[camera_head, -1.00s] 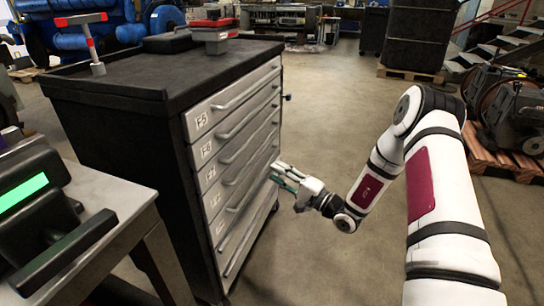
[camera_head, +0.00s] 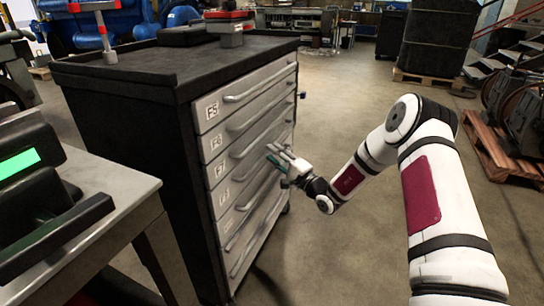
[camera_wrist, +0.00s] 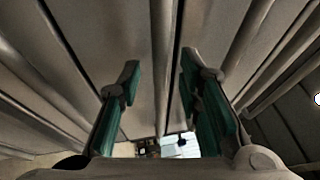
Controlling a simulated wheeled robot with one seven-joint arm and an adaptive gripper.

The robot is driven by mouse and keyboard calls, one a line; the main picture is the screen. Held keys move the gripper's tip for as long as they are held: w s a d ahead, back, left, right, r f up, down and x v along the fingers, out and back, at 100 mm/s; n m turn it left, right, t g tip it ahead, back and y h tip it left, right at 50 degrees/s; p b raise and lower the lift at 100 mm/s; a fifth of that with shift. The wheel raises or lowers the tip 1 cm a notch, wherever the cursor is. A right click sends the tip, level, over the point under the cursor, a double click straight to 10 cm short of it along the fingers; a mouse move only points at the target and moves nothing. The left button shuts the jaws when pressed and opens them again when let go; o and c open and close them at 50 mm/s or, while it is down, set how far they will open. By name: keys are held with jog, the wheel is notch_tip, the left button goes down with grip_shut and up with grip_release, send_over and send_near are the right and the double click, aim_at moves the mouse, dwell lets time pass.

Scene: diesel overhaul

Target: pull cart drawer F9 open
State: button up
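The dark cart (camera_head: 125,130) stands left of centre in the head view, with a column of grey drawers and bar handles. All drawers look shut. The top label reads F5; the lower labels are small and hard to read. Drawer F9 (camera_head: 229,223) seems to be the fifth down, its far part hidden behind my gripper. My gripper (camera_head: 272,154) is at the drawer fronts, towards their far half. In the wrist view, my gripper (camera_wrist: 160,75) has its green-sided fingers apart, with a bar-like handle (camera_wrist: 163,45) in line with the gap. Contact and which drawer it belongs to cannot be told.
A grey table (camera_head: 115,190) with a device with a green screen (camera_head: 20,165) stands at the near left. A red-and-grey box (camera_head: 230,30) lies on the cart top. Pallets with machinery (camera_head: 515,160) are at the right.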

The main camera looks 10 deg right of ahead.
jog(key=shift+x, duration=0.8)
jog(key=shift+c, duration=0.4)
grip_shut()
jog(key=s+d, duration=0.8)
jog(key=d, duration=0.3)
jog(key=s+d+p, duration=0.1)
jog(key=s+d, duration=0.7)
jog(key=d, duration=0.3)
jog(key=shift+s+d+f, duration=0.1)
jog(key=shift+o, duration=0.4)
grip_release()
